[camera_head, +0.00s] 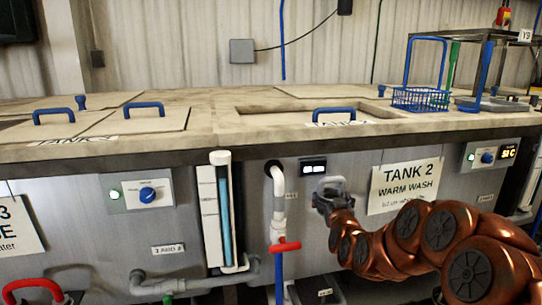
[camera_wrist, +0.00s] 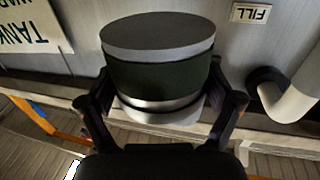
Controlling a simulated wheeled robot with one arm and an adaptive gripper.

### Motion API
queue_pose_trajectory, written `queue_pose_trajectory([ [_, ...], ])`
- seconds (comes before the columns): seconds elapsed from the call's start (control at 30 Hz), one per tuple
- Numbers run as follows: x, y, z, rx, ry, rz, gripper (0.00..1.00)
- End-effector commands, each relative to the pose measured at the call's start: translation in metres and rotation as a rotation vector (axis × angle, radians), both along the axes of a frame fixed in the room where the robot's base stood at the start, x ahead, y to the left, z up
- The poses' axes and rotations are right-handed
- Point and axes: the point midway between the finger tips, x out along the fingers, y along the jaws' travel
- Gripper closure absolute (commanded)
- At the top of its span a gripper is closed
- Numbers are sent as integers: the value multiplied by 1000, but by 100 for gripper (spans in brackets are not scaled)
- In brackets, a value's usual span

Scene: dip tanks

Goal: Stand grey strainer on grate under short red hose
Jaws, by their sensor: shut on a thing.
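My gripper (camera_head: 333,190) is in front of the Tank 2 panel, just left of the WARM WASH sign. It is shut on the grey strainer (camera_wrist: 158,38), a short cylinder with a flat grey end, a dark green middle band and a silver ring. In the wrist view, which is upside down, the fingers (camera_wrist: 168,110) clasp it from both sides. In the head view the strainer (camera_head: 332,184) is small and partly hidden by the gripper. A thick red curved piece (camera_head: 32,286) shows at the lower left; I cannot tell whether it is the short red hose. No grate is discernible.
A white pipe (camera_head: 278,205) with a red tap handle (camera_head: 285,246) and a blue hose below stands left of my gripper. Further left is a blue level tube (camera_head: 225,220). The tank counter (camera_head: 190,135) lies above, with blue-handled lids and a blue basket (camera_head: 420,99).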

Motion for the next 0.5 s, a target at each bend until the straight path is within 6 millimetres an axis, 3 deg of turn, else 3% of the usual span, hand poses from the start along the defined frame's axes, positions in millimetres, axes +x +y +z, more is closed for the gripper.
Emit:
queue_pose_trajectory([
  [0.03, 0, 0, 19, 0, -1, 0, 46],
  [0.5, 0, 0, 103, 0, -1, 0, 46],
])
